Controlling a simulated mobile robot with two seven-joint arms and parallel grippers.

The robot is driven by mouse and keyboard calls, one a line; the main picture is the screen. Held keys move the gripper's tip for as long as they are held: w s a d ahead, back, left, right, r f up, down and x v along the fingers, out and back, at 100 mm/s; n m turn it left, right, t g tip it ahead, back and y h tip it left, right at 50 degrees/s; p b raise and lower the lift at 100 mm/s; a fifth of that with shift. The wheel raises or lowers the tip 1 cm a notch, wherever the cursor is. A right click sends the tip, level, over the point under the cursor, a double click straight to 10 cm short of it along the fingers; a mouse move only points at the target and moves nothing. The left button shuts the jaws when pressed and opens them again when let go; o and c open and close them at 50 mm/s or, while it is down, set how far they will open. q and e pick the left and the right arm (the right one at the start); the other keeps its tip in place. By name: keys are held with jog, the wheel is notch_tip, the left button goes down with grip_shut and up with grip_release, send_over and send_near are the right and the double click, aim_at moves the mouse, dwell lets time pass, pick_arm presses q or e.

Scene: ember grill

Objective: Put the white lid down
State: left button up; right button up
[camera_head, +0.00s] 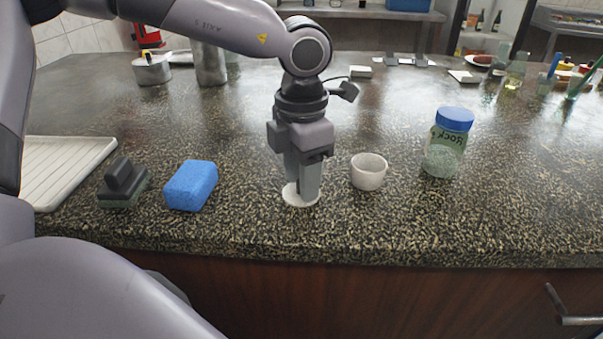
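The white lid (291,199) is a small round disc at the tips of my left gripper (303,195), in the middle of the head view. The gripper points straight down with its fingers close together, shut on the lid's middle. The fingers hide the part they hold. The lid is level and at or very near the countertop; I cannot tell whether it touches. A small white bowl (368,173) stands open just right of the gripper, apart from the lid. My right gripper is not in view.
A blue sponge (191,186), a dark scrubber (123,184) and a white ribbed tray (66,168) lie to the left. A blue-capped jar (447,145) stands right of the bowl. The speckled counter (250,228) is bare in front of the lid, up to its front edge.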

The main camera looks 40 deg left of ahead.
pick_arm(q)
jog(key=shift+r, duration=0.1)
notch_tip(320, 180, up, 12)
jog(key=p, duration=0.1)
dwell(0.5)
jog(key=shift+s, duration=0.1)
dwell(0.4)
